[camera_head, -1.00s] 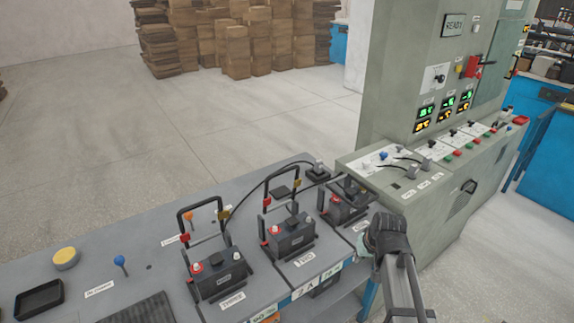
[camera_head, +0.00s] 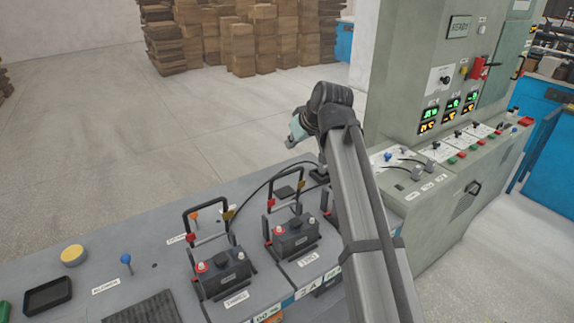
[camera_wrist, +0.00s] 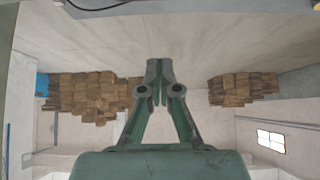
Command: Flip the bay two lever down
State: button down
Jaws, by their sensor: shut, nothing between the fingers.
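The bay marked TWO holds a dark battery (camera_head: 291,237) with a red terminal cap. A black U-shaped lever (camera_head: 284,188) stands upright behind it. My gripper (camera_head: 294,132) is raised above and beyond the bench, up and to the right of that lever and apart from it. In the wrist view my gripper (camera_wrist: 160,82) is shut and empty, pointing at open floor. My forearm hides most of the bay to the right of TWO.
Bay THREE, with its battery (camera_head: 222,273) and upright lever (camera_head: 205,213), is on the left. A control console (camera_head: 425,205) stands at the right. A blue knob (camera_head: 126,260) and yellow button (camera_head: 73,256) are at bench left. Cardboard boxes (camera_head: 243,50) stand far behind.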

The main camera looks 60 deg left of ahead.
dwell(0.3)
jog(key=p+x, duration=0.3)
jog(key=x, duration=0.7)
jog(key=d+p, duration=0.1)
jog(key=d, duration=0.1)
jog(key=d+f, duration=0.1)
jog(key=shift+w+d+f+p, duration=0.2)
jog(key=shift+d+f+p, duration=0.05)
jog(key=shift+d+p, duration=0.15)
jog(key=shift+s+f, duration=0.1)
